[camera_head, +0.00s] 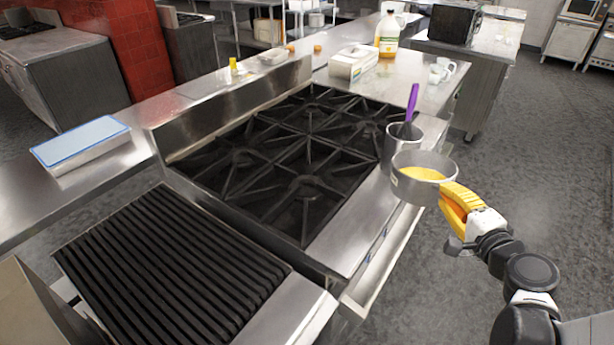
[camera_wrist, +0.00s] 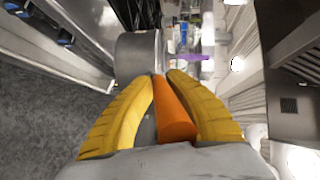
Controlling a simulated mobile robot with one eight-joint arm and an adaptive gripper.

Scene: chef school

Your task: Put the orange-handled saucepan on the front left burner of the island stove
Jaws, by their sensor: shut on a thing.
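The saucepan (camera_head: 408,187) is a round grey metal pan with something yellow inside. My gripper (camera_head: 449,203) has yellow fingers shut on its orange handle (camera_wrist: 174,112), which shows between them in the wrist view. The pan body (camera_wrist: 138,62) lies beyond the fingertips there. In the head view the pan is held upright over the right, knob-side edge of the island stove, apart from the grates. The front left burner (camera_head: 305,184), on the knob side nearest the ribbed grill, is bare.
A grey pot (camera_head: 392,145) with a purple-handled utensil (camera_head: 412,100) stands by the stove's right edge, close behind the saucepan. The ribbed grill (camera_head: 165,270) adjoins the stove. A white box (camera_head: 352,64) and a bottle (camera_head: 387,36) stand on the counter beyond. The other grates look clear.

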